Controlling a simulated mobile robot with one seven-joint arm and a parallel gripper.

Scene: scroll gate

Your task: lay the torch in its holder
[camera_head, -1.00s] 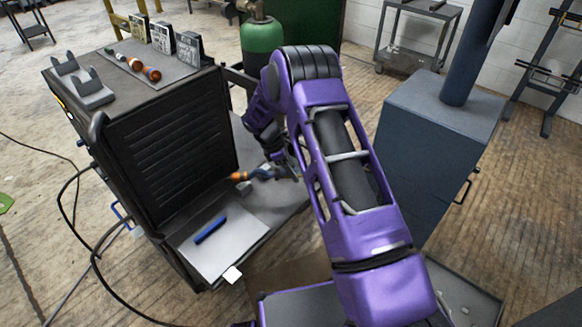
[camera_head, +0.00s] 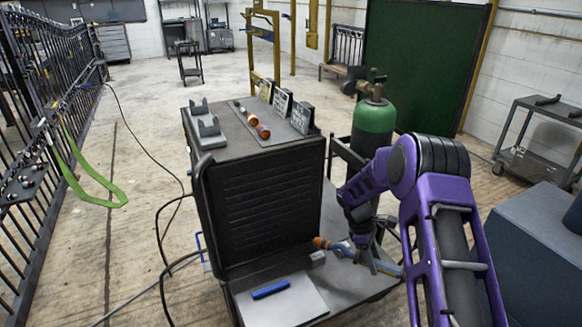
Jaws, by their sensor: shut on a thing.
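The torch (camera_head: 341,247) has a copper-orange tip, a blue neck and a blue handle. My gripper (camera_head: 368,262) is shut on it around the middle, with the tip pointing left and the handle end to the right. It is over the cart's lower shelf; I cannot tell whether the torch touches anything. The holder is a pair of grey notched cradles, one at the back (camera_head: 198,107) and one in front (camera_head: 209,130), on the left of the cart's top. The cradles look empty. My gripper is lower than them and to their right.
The cart's black upright panel (camera_head: 262,205) stands between my gripper and the holder. Nozzles (camera_head: 252,120) and propped cards (camera_head: 282,104) occupy the top's right side. A green cylinder (camera_head: 374,124) stands behind right. A blue stick (camera_head: 270,289) and grey block (camera_head: 317,258) lie low.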

